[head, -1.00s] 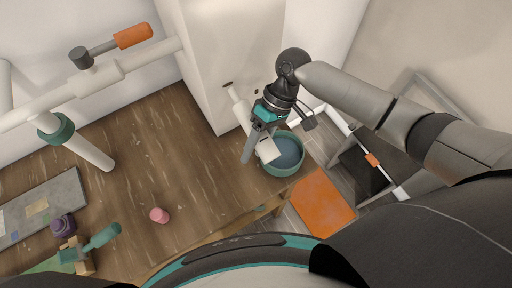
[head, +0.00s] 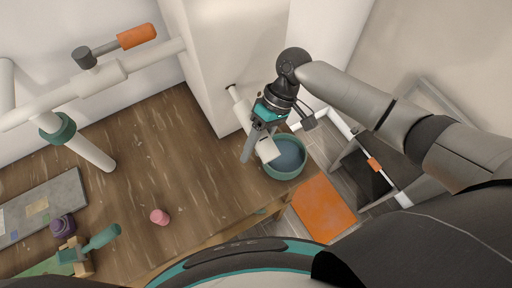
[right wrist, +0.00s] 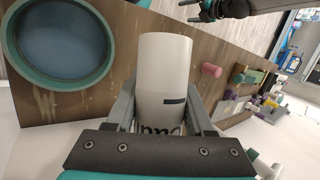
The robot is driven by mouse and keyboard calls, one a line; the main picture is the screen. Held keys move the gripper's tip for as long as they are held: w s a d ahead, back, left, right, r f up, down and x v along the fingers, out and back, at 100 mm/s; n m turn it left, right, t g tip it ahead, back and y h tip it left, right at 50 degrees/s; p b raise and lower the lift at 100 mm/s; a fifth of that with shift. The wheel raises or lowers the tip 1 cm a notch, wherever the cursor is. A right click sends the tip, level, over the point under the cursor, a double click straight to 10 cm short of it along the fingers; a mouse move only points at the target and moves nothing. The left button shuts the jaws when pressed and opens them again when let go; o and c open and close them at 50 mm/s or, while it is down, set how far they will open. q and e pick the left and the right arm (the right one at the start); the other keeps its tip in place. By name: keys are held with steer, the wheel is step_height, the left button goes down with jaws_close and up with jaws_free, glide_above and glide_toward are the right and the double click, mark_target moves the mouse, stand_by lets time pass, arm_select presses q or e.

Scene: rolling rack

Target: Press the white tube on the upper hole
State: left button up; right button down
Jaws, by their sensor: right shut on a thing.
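My right gripper (head: 262,130) is shut on the white tube (head: 240,105), with fingers on both sides of it. The tube slants from the gripper up to the pale wall column (head: 205,60).
A teal bucket (head: 268,171) stands below the gripper on the wooden top (head: 130,180). A pink cylinder (head: 159,216) and a teal mallet (head: 95,243) are further left.

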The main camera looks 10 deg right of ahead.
steer(key=shift+w+p, duration=0.15)
steer(key=shift+p, duration=0.15)
stand_by(0.9)
steer(key=shift+s+d+r+p, duration=0.15)
steer(key=shift+s+p, duration=0.45)
steer(key=shift+p, duration=0.2)
steer(key=s+p, duration=0.1)
steer(key=s+d+p, duration=0.1)
steer(key=s, duration=0.1)
steer(key=shift+s+d+p, duration=0.1)
steer(key=shift+s+p, duration=0.05)
steer(key=shift+p, duration=0.2)
steer(key=shift+s+d, duration=0.2)
steer(key=shift+s, duration=0.35)
steer(key=shift+s+d, duration=0.2)
steer(key=shift+s, duration=0.3)
steer(key=shift+f, duration=0.2)
